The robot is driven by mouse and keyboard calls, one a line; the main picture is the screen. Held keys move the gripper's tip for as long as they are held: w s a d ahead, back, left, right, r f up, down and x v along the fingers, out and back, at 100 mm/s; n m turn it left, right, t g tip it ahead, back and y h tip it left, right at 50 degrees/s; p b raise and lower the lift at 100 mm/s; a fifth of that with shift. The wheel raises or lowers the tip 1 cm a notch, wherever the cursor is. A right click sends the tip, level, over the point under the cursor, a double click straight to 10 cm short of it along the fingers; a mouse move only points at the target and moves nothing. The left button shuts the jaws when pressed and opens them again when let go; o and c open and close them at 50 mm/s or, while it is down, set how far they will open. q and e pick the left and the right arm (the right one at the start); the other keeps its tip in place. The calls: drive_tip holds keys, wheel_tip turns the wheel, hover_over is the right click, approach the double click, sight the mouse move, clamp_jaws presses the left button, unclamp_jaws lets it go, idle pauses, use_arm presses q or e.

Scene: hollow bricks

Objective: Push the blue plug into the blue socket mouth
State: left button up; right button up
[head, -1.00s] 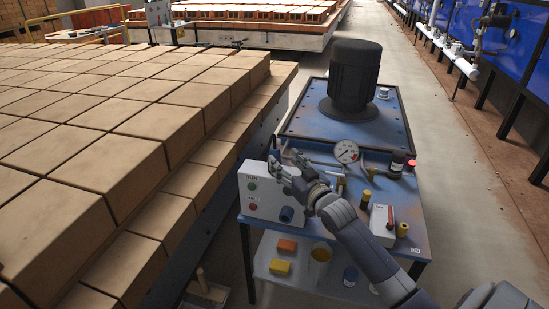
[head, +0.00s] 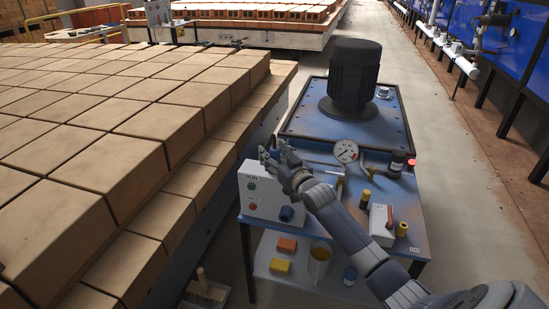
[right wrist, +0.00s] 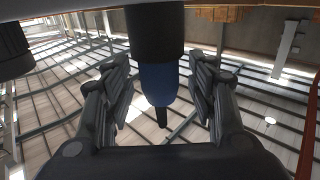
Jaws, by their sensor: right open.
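My right gripper (head: 275,160) is open, above the left part of the grey box marked RUN and HALT (head: 262,190) in the head view. A short dark blue cylinder (head: 286,214) sits low at the box's front right, below the gripper; I cannot tell whether it is the plug or the socket. In the right wrist view a blue body (right wrist: 157,84) with a black upper part and a thin dark tail shows between the open fingers (right wrist: 160,92), with gaps on both sides. Whether a socket mouth is in view is unclear. My left gripper is not in view.
The blue cart (head: 345,208) carries a black motor (head: 350,75), a pressure gauge (head: 346,151), yellow-capped parts and a small white box (head: 383,224). Its lower shelf holds orange and yellow blocks and a cup. Stacked bricks (head: 90,150) fill the left; the right aisle is clear.

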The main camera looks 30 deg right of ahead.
drive_tip(key=c, duration=1.2)
drive_tip(key=shift+o, duration=0.2)
